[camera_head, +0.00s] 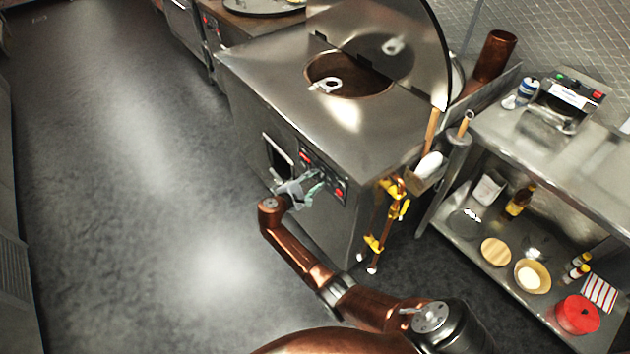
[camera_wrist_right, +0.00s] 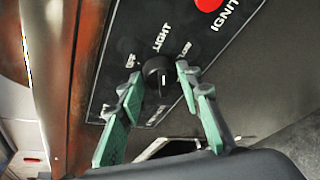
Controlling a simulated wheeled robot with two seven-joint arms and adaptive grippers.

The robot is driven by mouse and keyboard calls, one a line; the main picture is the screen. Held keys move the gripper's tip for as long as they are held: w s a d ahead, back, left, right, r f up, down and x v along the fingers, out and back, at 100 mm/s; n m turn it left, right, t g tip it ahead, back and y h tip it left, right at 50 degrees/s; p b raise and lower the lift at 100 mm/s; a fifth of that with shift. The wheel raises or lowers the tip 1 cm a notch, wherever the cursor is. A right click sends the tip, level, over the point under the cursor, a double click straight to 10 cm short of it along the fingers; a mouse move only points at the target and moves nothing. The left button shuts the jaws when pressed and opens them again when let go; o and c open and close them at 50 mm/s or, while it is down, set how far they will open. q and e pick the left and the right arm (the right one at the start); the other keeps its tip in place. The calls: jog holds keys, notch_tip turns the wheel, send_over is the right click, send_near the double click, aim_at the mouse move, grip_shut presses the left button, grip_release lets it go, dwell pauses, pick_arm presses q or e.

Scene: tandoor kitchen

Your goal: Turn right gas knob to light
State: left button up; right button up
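The steel tandoor (camera_head: 345,130) has a dark control panel (camera_head: 331,184) on its front. In the wrist view, a black gas knob (camera_wrist_right: 157,76) sits on the panel (camera_wrist_right: 130,32) below the words OFF, LIGHT and LOW. A short white mark shows on the knob's face. My right gripper (camera_wrist_right: 159,77) is open, with one green fingertip on each side of the knob; I cannot tell whether they touch it. In the head view, my right gripper (camera_head: 317,182) is at the panel and hides part of it, including any second knob. My left gripper is not in view.
A red button (camera_wrist_right: 208,4) marked IGNIT… is beyond the knob. Yellow-handled gas pipes (camera_head: 378,243) stand right of the panel. The tandoor's raised lid (camera_head: 405,45) leans over its round opening. A steel shelf (camera_head: 545,140) with bowls and bottles is at right. Floor at left is clear.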

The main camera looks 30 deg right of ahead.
jog(key=o, duration=0.3)
jog(key=shift+o, duration=0.2)
jog(key=v, duration=1.2)
